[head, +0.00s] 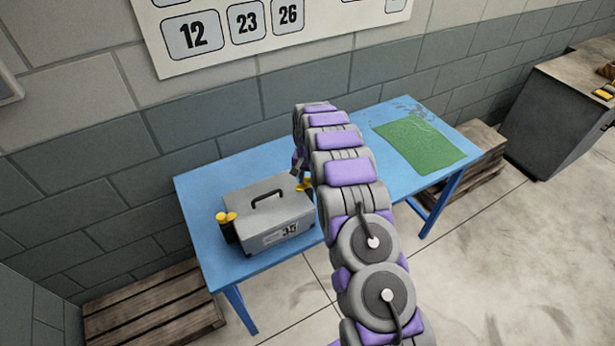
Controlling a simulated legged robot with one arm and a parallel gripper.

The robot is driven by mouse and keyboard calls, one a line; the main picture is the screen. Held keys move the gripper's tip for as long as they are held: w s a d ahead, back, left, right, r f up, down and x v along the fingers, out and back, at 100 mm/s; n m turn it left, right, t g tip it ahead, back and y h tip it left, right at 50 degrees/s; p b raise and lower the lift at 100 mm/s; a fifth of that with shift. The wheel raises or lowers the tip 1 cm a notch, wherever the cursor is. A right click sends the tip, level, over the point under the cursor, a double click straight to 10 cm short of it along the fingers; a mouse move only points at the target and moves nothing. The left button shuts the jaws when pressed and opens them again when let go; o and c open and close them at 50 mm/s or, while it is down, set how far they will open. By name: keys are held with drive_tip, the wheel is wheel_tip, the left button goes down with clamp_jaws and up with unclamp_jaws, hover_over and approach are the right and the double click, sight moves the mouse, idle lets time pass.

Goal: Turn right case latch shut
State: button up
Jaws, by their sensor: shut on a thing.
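A grey case (258,212) with a black top handle and a label reading 35 sits on the blue table (224,180). The left case latch (227,217), with a yellow knob, is on its left end. The right case latch (304,186), also yellow, shows at its right end, partly hidden by my arm. My gripper (301,176) reaches down to the right latch and is shut on it. The fingertips are small and partly covered, so the latch's exact angle cannot be told.
A green mat (418,143) lies on the table to the right of my arm. Wooden pallets stand on the floor at lower left (155,305) and behind the table's right end (470,163). A dark cabinet (553,118) stands at far right. A tiled wall runs behind the table.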

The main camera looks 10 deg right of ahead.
sight(307, 179)
idle(0.3)
drive_tip(key=o, duration=1.1)
drive_tip(key=shift+c, duration=0.2)
wheel_tip(307, 179, up, 17)
drive_tip(key=p, duration=0.1)
drive_tip(key=shift+r, duration=0.15)
drive_tip(key=shift+w+a, duration=0.1)
